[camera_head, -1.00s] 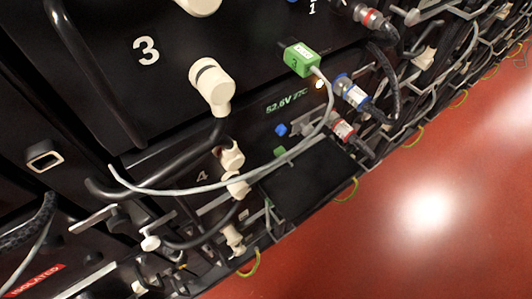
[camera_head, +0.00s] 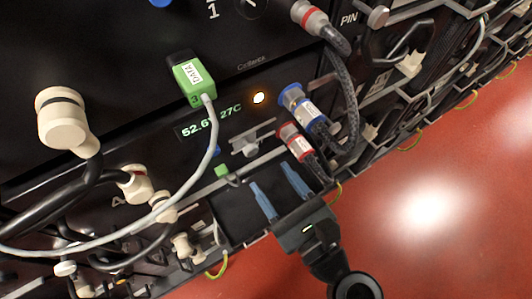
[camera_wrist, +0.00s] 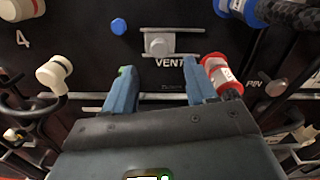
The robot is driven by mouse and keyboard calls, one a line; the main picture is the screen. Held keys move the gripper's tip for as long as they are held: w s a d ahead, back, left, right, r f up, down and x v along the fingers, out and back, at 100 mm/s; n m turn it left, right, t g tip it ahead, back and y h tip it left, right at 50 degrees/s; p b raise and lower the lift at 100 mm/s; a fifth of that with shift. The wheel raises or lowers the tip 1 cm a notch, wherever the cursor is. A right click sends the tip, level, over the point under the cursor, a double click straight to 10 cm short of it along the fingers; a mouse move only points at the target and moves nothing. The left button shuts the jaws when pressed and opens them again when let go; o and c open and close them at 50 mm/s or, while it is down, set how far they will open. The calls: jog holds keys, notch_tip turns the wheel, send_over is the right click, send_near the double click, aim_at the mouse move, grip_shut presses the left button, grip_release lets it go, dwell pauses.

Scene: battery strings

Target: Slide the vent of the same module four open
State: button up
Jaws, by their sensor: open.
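The vent is a small grey knob (camera_wrist: 158,44) on a slotted plate above the word VENT, on the black front of the module marked 4. The knob sits toward the left part of its slot. It also shows in the head view (camera_head: 246,146), below the lit 52.6V readout. My gripper (camera_wrist: 160,64) has two blue fingers, open and empty, pointing at the panel just below the vent in the wrist view. In the head view my gripper (camera_head: 270,176) is below and right of the knob, apart from it as far as I can tell.
A red-ringed connector (camera_wrist: 222,75) sits close beside my right finger. A blue connector (camera_head: 295,98) with a braided cable is above it. A blue button (camera_wrist: 118,26) is left of the vent. A green data plug (camera_head: 193,78) trails a grey cable. Red floor (camera_head: 430,200) is clear at right.

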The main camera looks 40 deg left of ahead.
aim_at(254, 153)
jog(key=x, duration=0.7)
jog(key=shift+p, duration=0.35)
jog(key=shift+d, duration=0.1)
grip_shut()
